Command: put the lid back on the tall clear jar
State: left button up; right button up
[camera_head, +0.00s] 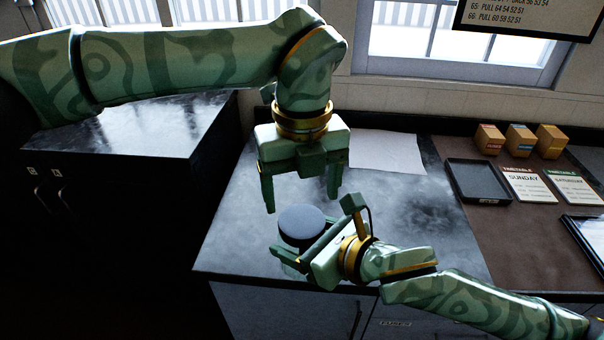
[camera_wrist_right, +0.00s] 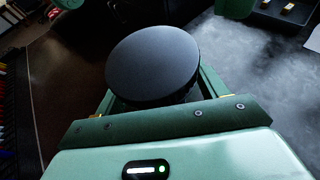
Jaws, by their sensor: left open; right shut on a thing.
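A dark round lid (camera_head: 301,222) sits at my right gripper (camera_head: 297,248), near the front edge of the grey counter. The right gripper is shut, with its fingers beside and partly under the lid. The lid (camera_wrist_right: 154,65) also fills the middle of the right wrist view, hiding the fingertips. My left gripper (camera_head: 301,204) is open and empty, pointing down just above and behind the lid.
A white sheet (camera_head: 386,152) lies at the back of the counter (camera_head: 425,215). To the right are a black tray (camera_head: 478,181), several small boxes (camera_head: 520,140) and timetable cards (camera_head: 527,185). A dark cabinet (camera_head: 130,130) stands at the left. The counter's middle right is clear.

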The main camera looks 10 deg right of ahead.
aim_at(302, 219)
pick_arm(q)
jog(key=shift+f, duration=2.6)
jog(key=c, duration=0.7)
jog(key=o, duration=1)
jog(key=shift+r, duration=2.3)
jog(key=shift+o, duration=1.1)
notch_tip(302, 219, up, 12)
jog(key=shift+f, duration=0.1)
